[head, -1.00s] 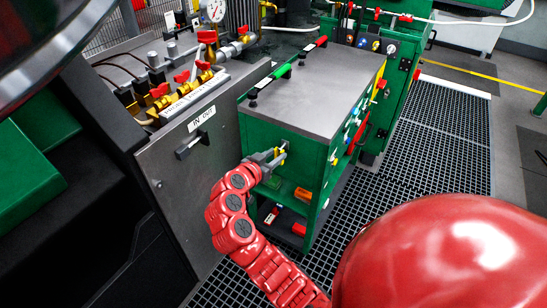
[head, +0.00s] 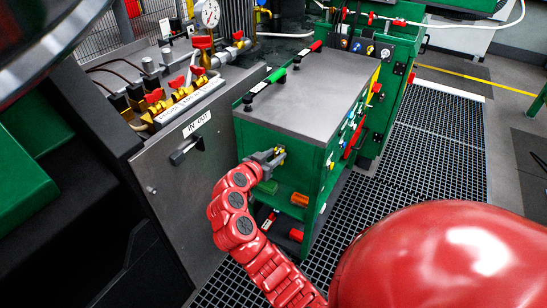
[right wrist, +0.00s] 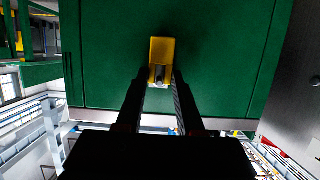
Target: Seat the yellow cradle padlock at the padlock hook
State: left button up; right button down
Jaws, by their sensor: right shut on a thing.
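The yellow padlock (right wrist: 161,50) is in front of the plain green panel in the right wrist view. It is between or just past the fingertips of my right gripper (right wrist: 160,82), which is shut on it. A small grey metal part shows at its lower end. In the head view the right gripper (head: 270,162) is at the upper front face of the green cabinet (head: 325,165), with a bit of the yellow padlock (head: 281,153) showing. I cannot make out the padlock hook, or whether the padlock touches the panel. My left gripper is not in view.
Below the gripper, the cabinet's open shelves hold an orange item (head: 300,197) and red items (head: 296,235). A grey panel with a black handle (head: 183,152) and brass valves (head: 175,103) stands to the left. Floor grating (head: 430,140) is clear on the right.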

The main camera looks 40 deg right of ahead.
jog(key=shift+c, duration=2.2)
grip_release()
jog(key=p+v, duration=0.2)
jog(key=v, duration=1.5)
jog(key=shift+a, duration=0.2)
